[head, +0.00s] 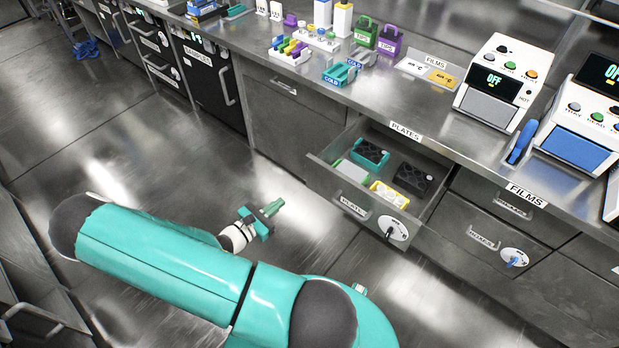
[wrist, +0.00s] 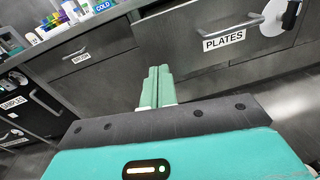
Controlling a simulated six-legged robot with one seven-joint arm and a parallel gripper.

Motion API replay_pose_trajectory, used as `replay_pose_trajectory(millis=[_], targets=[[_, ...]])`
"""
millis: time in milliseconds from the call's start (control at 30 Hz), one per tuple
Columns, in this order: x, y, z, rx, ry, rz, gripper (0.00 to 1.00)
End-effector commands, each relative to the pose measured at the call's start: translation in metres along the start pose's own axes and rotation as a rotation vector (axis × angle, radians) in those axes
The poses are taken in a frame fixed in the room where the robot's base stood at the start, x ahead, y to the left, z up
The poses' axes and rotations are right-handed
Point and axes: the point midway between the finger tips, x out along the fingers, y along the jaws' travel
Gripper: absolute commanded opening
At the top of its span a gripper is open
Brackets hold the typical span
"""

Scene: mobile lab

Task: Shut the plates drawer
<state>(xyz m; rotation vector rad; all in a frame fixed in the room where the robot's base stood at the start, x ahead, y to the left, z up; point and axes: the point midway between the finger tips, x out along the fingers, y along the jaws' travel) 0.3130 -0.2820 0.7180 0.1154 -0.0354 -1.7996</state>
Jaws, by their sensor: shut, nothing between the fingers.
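The plates drawer (head: 346,187) is pulled out from under the counter in the head view. It holds teal, black, white and yellow plate items. Its front carries a bar handle, a "PLATES" label and a round white dial. In the wrist view the drawer front (wrist: 190,50) is at the upper right, with its handle to the right of my fingers. My gripper (head: 272,207) is in front of and left of the drawer in the head view, apart from it. Its green fingers also show in the wrist view (wrist: 158,85). They are shut together and hold nothing.
The steel counter (head: 330,105) carries coloured racks and devices with "OFF" screens (head: 497,80). A closed drawer front (head: 285,88) lies left of the open one, and a closed drawer (head: 485,240) lies right. The floor (head: 150,150) left of my gripper is clear.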

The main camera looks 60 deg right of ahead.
Motion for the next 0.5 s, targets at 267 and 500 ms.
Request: replay_pose_trajectory(millis=[267, 500], targets=[[0.02, -0.003, -0.014, -0.091, -0.06, 0.075, 0.0], [0.053, -0.001, -0.012, -0.089, -0.059, 0.071, 0.0]])
